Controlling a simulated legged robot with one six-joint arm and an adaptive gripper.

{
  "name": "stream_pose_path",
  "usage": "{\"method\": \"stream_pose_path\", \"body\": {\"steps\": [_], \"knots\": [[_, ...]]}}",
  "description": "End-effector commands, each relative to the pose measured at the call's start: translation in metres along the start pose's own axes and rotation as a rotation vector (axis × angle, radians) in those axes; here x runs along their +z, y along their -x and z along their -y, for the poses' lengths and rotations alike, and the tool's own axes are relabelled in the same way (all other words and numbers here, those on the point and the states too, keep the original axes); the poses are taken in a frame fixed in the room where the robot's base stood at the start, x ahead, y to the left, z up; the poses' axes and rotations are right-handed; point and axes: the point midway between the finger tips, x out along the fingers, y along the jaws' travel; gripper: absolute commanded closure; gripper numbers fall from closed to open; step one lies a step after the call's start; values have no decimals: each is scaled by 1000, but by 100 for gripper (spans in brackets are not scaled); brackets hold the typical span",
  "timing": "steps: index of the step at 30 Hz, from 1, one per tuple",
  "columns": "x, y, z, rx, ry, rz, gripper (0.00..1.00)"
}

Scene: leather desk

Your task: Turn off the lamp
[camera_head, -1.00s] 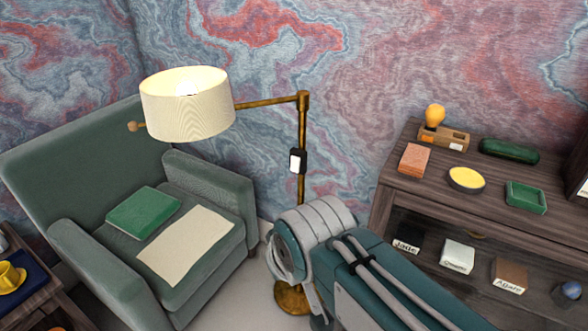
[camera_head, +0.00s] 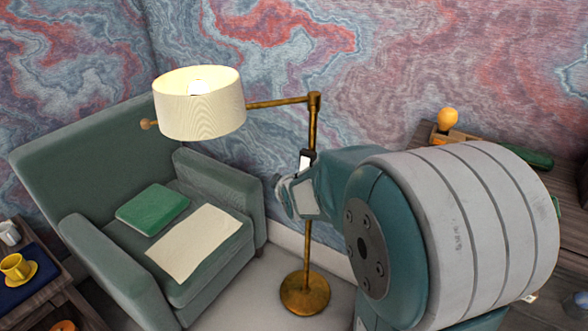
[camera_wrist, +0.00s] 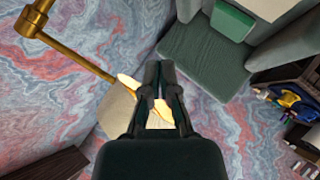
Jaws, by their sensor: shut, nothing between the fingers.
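The floor lamp has a cream shade (camera_head: 200,108) with a glowing bulb (camera_head: 199,87), a brass pole (camera_head: 312,130) and a round base (camera_head: 305,292). A small dark box with a white face (camera_head: 305,161) is on the pole, partly covered by my arm. In the wrist view my gripper (camera_wrist: 160,66) is shut and empty. Its fingers overlap the lit shade (camera_wrist: 116,108), which is partly hidden; I cannot tell the gap between them. The brass lamp arm (camera_wrist: 75,55) runs to the upper left there. The fingers are not clear in the head view.
A green armchair (camera_head: 90,150) with a green cushion (camera_head: 153,208) and cream cloth (camera_head: 195,243) stands left of the pole. A side table with a yellow cup (camera_head: 14,267) is at far left. My arm hides most of the wooden shelf (camera_head: 428,132) at right.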

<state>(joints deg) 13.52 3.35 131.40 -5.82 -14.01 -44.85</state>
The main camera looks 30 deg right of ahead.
Motion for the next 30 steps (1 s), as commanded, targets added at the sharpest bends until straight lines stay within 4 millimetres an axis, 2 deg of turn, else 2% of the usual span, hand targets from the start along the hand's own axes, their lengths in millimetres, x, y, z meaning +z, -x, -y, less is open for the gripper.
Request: {"method": "stream_pose_path", "body": {"steps": [1, 6, 18, 24, 30], "knots": [[7, -14, -1, 16, 31, -6, 100], [25, -52, -8, 96, 156, -49, 100], [83, -122, -8, 304, 440, -115, 100], [108, -138, -3, 395, 544, -126, 100], [116, -142, -1, 429, 581, -130, 100]]}}
